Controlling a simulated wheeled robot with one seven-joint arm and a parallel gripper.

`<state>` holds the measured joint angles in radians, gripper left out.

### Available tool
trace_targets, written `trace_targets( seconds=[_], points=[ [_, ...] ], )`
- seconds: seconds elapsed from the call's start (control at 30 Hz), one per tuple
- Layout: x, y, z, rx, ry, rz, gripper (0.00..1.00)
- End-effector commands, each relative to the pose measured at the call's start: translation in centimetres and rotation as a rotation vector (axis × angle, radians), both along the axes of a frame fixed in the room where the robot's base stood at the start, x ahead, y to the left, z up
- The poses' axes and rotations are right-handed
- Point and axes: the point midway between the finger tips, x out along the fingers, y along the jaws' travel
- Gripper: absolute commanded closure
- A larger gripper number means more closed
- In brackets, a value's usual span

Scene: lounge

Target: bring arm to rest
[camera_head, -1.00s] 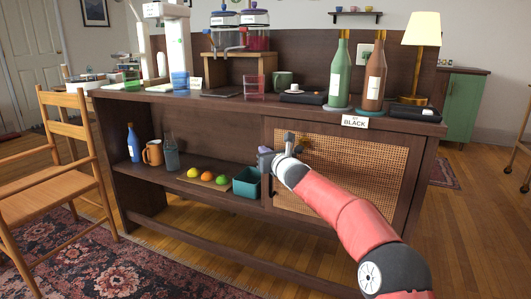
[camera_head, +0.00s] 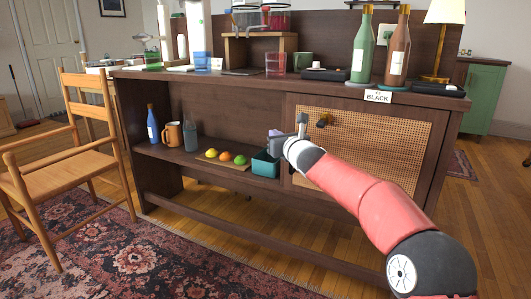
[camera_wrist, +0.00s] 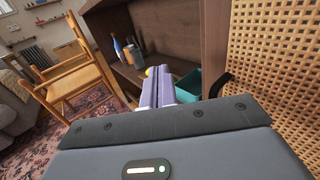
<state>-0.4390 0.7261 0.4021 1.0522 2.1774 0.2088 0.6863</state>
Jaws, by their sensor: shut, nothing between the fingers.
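My arm is red with a grey and white wrist and reaches in from the lower right in the head view. My gripper (camera_head: 275,133) is in front of the sideboard (camera_head: 235,190), by the left edge of its woven cane door (camera_head: 375,150). In the wrist view the two pale purple fingers (camera_wrist: 158,88) lie together with nothing between them. The cane door also shows close on the right of the wrist view (camera_wrist: 275,70). The fingertips appear near a teal bin (camera_head: 264,164), and I cannot tell the exact gap.
The open shelf holds a blue bottle (camera_head: 152,125), an orange mug (camera_head: 173,134), a glass bottle (camera_head: 191,136) and several fruits (camera_head: 226,156) on a board. Two tall bottles (camera_head: 362,48) stand on top beside a BLACK sign (camera_head: 377,97). A wooden chair (camera_head: 75,165) is at left.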

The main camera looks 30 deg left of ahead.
Motion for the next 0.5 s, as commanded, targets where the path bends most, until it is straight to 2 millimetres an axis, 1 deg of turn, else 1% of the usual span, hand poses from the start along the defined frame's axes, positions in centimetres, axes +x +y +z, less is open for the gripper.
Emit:
trace_targets(
  seconds=[0.03,0.07,0.1,0.3,0.4,0.5],
  points=[
    [-1.0,0.0,-0.6,0.000,-0.004,0.002,1.00],
    [-1.5,0.0,-0.7,0.000,-0.003,0.002,1.00],
    [-2.3,0.2,0.0,-0.003,-0.002,0.006,1.00],
    [-5.0,0.0,0.0,-0.001,0.000,0.004,1.00],
    [-5.8,-0.1,0.0,0.000,0.000,0.003,1.00],
    [-6.1,-0.2,0.0,0.001,0.001,0.001,1.00]
  ],
)
